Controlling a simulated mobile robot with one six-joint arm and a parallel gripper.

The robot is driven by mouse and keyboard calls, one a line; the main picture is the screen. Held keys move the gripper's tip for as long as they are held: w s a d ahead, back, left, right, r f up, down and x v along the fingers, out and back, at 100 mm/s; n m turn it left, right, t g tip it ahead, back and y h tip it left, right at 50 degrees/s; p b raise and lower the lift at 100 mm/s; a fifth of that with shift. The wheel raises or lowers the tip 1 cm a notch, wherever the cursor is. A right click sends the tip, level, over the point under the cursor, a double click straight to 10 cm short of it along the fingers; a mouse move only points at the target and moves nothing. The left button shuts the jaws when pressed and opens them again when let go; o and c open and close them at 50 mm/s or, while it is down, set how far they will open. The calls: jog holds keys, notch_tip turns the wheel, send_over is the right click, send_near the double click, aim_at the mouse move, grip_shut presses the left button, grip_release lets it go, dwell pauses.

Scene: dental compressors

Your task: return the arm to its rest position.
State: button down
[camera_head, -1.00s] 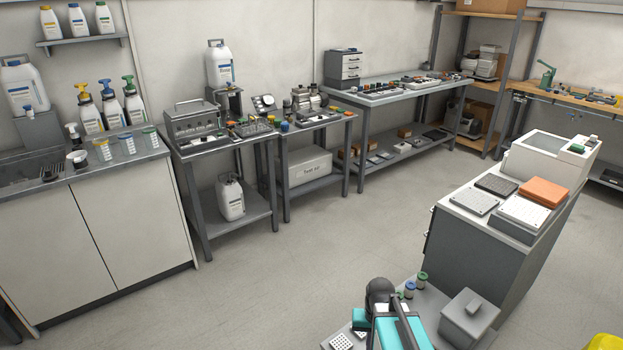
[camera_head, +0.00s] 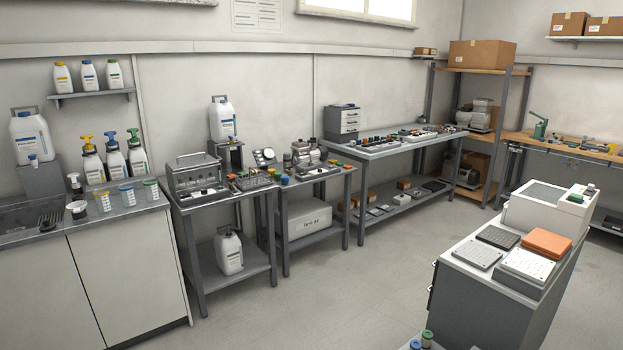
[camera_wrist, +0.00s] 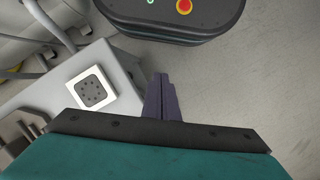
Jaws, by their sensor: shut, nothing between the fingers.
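My gripper (camera_wrist: 160,95) shows in the wrist view, its dark fingers together and nothing between them. It hangs over the grey floor, beside a pale grey surface with a white square plate (camera_wrist: 92,91) that has a dark round-holed face. The teal and black part at the bottom of the wrist view is mine. My arm and gripper do not show in the head view.
A grey cabinet (camera_head: 480,310) with flat trays and a white machine (camera_head: 548,212) stands at the right. Benches with equipment (camera_head: 395,145) line the back wall, and a sink counter (camera_head: 100,215) is at the left. The floor (camera_head: 350,285) between is clear.

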jog(key=s+f+g, duration=0.2)
jog(key=s+f, duration=0.3)
jog(key=s, duration=0.6)
jog(key=shift+f, duration=0.4)
dwell(0.4)
